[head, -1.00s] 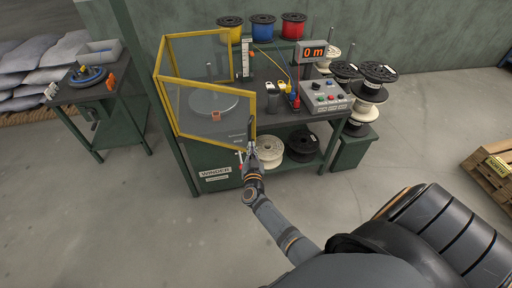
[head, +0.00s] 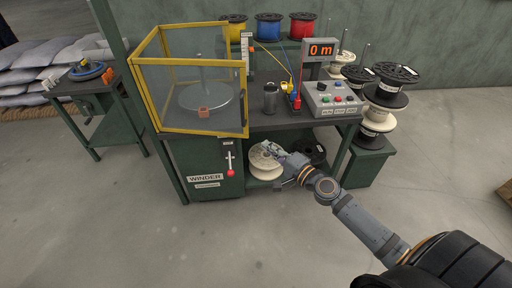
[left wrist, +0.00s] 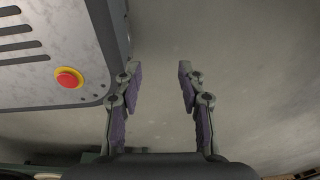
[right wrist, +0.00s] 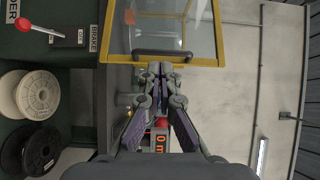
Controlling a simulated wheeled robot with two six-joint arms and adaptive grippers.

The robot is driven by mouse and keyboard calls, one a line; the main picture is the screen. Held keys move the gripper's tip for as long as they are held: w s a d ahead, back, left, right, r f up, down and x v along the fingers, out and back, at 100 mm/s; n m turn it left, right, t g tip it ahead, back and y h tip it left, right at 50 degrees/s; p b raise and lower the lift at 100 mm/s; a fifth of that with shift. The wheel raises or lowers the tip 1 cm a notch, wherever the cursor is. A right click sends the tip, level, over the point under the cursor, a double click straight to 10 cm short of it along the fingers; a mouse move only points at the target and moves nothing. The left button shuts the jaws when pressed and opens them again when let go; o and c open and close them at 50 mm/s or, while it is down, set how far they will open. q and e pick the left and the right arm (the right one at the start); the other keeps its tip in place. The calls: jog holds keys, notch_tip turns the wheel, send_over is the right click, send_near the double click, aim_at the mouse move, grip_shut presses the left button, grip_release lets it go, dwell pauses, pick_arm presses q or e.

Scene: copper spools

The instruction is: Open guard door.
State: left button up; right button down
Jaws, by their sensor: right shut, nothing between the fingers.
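The guard is a clear box with a yellow frame around the winder's round plate. Its front panel, the guard door (head: 190,133), spans the front, with its free edge at the right; I cannot tell if it is fully shut. The right wrist view shows its yellow frame and dark handle (right wrist: 160,54) close up. My right gripper (head: 266,147) is shut and empty, to the lower right of the door. In its wrist view the fingertips (right wrist: 161,70) are just in front of the handle, with no grip on it. My left gripper (left wrist: 157,68) is open and empty above the floor.
The red-knobbed brake lever (head: 230,165) hangs on the winder's front, below the door. The control box (head: 332,100) and a dark canister (head: 270,98) are on the bench. The floor in front is clear.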

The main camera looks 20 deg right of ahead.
pick_arm(q)
jog(key=r+p, duration=0.2)
jog(key=p, duration=0.1)
jog(key=a+r+p, duration=0.1)
jog(key=r+p, duration=0.2)
jog(key=shift+w+a+r, duration=0.1)
jog(key=shift+a+r, duration=0.05)
jog(key=shift+r, duration=0.15)
pick_arm(e)
jog(key=w+a, duration=0.8)
jog(key=shift+w+a+r+y, duration=0.25)
jog(key=shift+a+y, duration=0.05)
jog(key=shift+a, duration=0.05)
pick_arm(q)
jog(key=shift+f, duration=0.15)
pick_arm(e)
jog(key=shift+w+d, duration=0.1)
dwell(0.8)
